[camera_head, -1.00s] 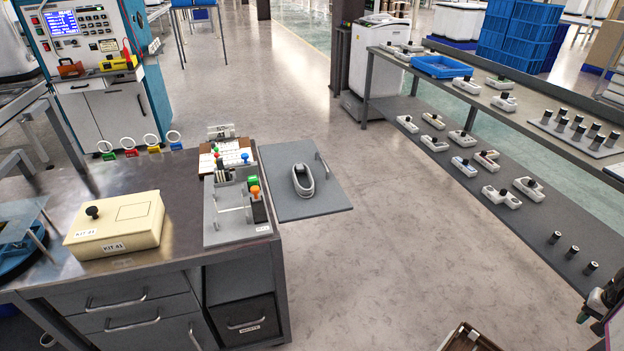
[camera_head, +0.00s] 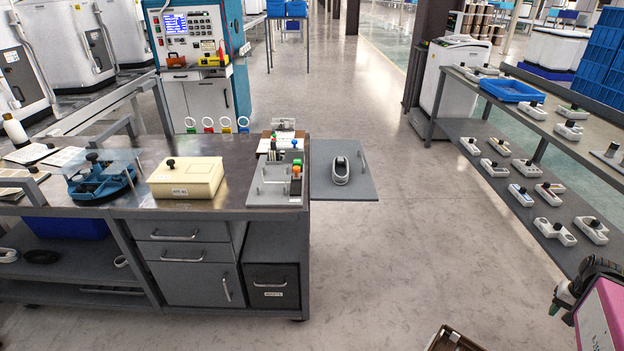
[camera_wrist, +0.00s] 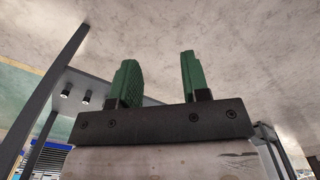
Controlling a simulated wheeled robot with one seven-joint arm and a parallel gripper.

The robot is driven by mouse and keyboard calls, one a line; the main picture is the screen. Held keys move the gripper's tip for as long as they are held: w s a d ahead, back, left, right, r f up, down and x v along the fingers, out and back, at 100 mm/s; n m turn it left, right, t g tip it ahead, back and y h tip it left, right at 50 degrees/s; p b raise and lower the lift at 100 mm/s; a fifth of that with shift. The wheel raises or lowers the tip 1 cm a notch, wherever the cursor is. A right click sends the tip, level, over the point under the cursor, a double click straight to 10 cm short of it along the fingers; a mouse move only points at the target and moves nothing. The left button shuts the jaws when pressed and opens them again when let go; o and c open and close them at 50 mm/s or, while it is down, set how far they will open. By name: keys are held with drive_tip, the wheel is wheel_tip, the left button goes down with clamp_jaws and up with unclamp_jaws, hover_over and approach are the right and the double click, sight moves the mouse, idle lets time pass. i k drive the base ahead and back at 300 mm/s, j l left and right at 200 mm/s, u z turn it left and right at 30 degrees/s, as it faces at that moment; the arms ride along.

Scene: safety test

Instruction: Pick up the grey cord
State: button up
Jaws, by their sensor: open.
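A grey looped thing (camera_head: 341,170), which looks like the coiled grey cord, lies on the grey side panel (camera_head: 366,188) at the right end of the workbench. It is small in the head view, so I cannot be sure of its form. My gripper (camera_head: 556,299) is at the lower right edge of the head view, far from the panel. In the wrist view my gripper (camera_wrist: 158,82) has its two green fingers apart with nothing between them. The cord is not in the wrist view.
The workbench (camera_head: 230,150) carries a cream box (camera_head: 186,178), a grey fixture (camera_head: 272,190) with coloured knobs, and a blue round device (camera_head: 100,182). A dark coil (camera_head: 42,256) lies on its lower shelf. A shelf rack (camera_head: 520,170) stands at right. The floor between is clear.

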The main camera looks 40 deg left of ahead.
sight(341, 159)
drive_tip(key=i+l+u, duration=0.1)
drive_tip(key=u, duration=0.35)
drive_tip(key=l+u, duration=0.3)
drive_tip(key=u, duration=0.15)
drive_tip(key=l+u, duration=0.25)
drive_tip(key=u, duration=0.2)
drive_tip(key=l+u, duration=0.25)
drive_tip(key=u, duration=0.2)
